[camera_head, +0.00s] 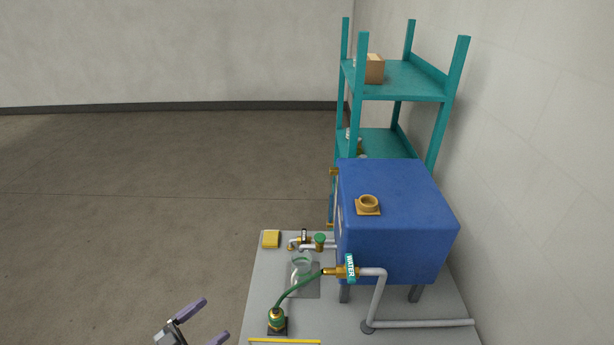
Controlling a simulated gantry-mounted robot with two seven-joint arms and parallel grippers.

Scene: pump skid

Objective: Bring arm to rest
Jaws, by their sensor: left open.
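My left gripper (203,322) shows at the bottom edge, left of the grey skid platform (262,290). Its two purple-tipped fingers are apart, with nothing seen between them. The rest of the left arm is cut off by the picture's lower edge. My right gripper is not in view. The blue tank (400,225) stands on the platform to the right, well apart from the left gripper.
A green hose (296,288) runs from a brass fitting to a pipe tagged WATER (350,268). A teal shelf (400,80) stands beyond. Floor at left is clear.

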